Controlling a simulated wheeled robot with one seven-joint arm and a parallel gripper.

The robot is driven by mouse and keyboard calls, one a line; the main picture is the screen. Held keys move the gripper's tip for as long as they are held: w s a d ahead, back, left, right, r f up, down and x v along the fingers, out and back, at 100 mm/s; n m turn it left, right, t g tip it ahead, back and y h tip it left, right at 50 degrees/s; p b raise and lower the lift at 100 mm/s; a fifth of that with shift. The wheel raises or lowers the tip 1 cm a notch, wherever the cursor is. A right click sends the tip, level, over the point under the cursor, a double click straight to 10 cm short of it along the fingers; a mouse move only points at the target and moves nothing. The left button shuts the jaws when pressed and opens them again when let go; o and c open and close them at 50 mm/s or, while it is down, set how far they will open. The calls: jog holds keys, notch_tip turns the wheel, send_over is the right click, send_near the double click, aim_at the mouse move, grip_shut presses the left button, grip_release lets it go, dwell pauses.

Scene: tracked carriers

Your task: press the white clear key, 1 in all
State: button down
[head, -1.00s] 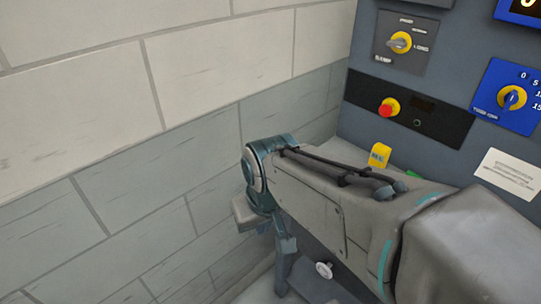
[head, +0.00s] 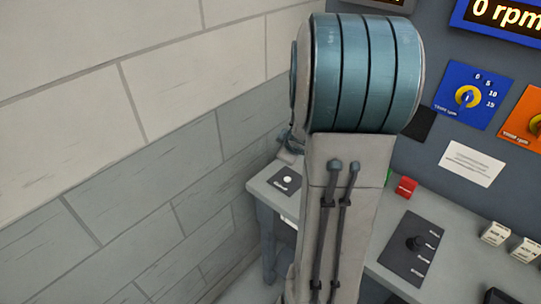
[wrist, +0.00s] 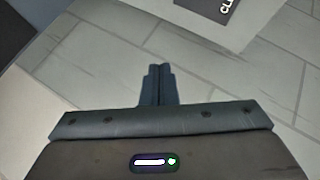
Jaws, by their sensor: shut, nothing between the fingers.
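The white clear key (head: 287,180) is a small round button on a dark plate (head: 284,181) at the left end of the grey desk. In the wrist view a corner of a dark plate (wrist: 207,9) with white letters starting "CL" shows at the top right; the key itself is out of that picture. My gripper (wrist: 160,70) is shut and empty, its fingertips apart from the plate and below it in the picture. In the head view my arm stands across the middle, and I cannot make out the fingertips there.
The desk (head: 395,210) also carries a red block (head: 405,187), a dark selector plate (head: 411,248) and white labelled blocks (head: 495,233). Behind it stands a panel with a blue dial (head: 468,97) and an orange dial. A brick wall (head: 130,190) fills the left.

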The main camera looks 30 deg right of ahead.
jog(key=f+n+y, duration=0.1)
jog(key=d+f+n+y+p, duration=0.1)
jog(key=shift+s+d+f+t+y, duration=0.1)
jog(key=shift+d+f+t+y, duration=0.2)
jog(key=shift+t, duration=0.1)
jog(key=shift+f, duration=0.1)
jog(key=b, duration=0.8)
send_over(287, 180)
jog(key=f, duration=0.7)
jog(key=shift+s+d+f, duration=0.1)
jog(key=shift+s+d, duration=0.15)
jog(key=shift+s, duration=0.15)
jog(key=shift+f+b, duration=0.45)
jog(key=shift+f, duration=0.25)
dwell(0.4)
jog(key=shift+f, duration=0.4)
